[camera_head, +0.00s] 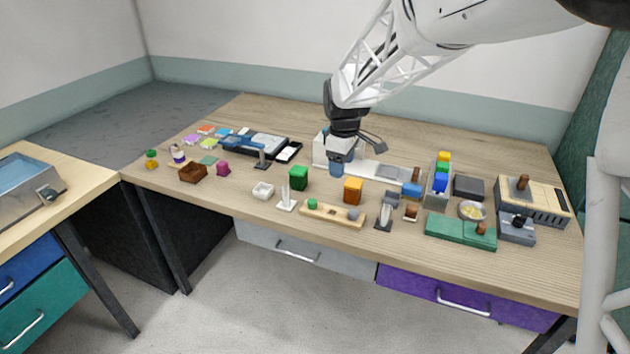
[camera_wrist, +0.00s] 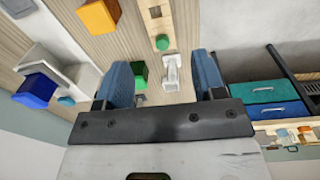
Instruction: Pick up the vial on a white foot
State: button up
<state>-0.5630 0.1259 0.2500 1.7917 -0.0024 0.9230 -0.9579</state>
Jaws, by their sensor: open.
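The vial on a white foot (camera_head: 286,201) stands upright near the table's front edge, just left of the wooden board. It is clear and slim above a flat white base. In the wrist view the vial (camera_wrist: 171,72) shows in the gap between my fingers, beyond them and nearer the right finger. My gripper (camera_head: 339,160) is over the middle of the table, behind and right of the vial and apart from it. In the wrist view its two blue fingers (camera_wrist: 163,78) are spread wide with nothing held.
A green cube (camera_head: 298,177) stands close behind the vial. A small white box (camera_head: 263,190) is to its left. The wooden board (camera_head: 331,214) with a green knob lies to its right. An orange block (camera_head: 352,189) and a dark-footed vial (camera_head: 384,217) stand farther right.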

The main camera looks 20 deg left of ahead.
aim_at(286, 197)
jog(key=a+f+n, duration=0.2)
jog(key=a+f, duration=0.3)
jog(key=a, duration=0.4)
jog(key=w+a+f+n, duration=0.1)
jog(key=a+f+n, duration=0.2)
jog(key=a+f, duration=0.2)
jog(key=a, duration=0.3)
jog(key=shift+a+f+g, duration=0.15)
jog(key=shift+a+g, duration=0.15)
jog(key=shift+a, duration=0.1)
jog(key=shift+w, duration=0.1)
jog(key=shift+f, duration=1.3)
jog(key=shift+f, duration=2.6)
jog(key=c, duration=1.1)
jog(key=shift+o, duration=0.2)
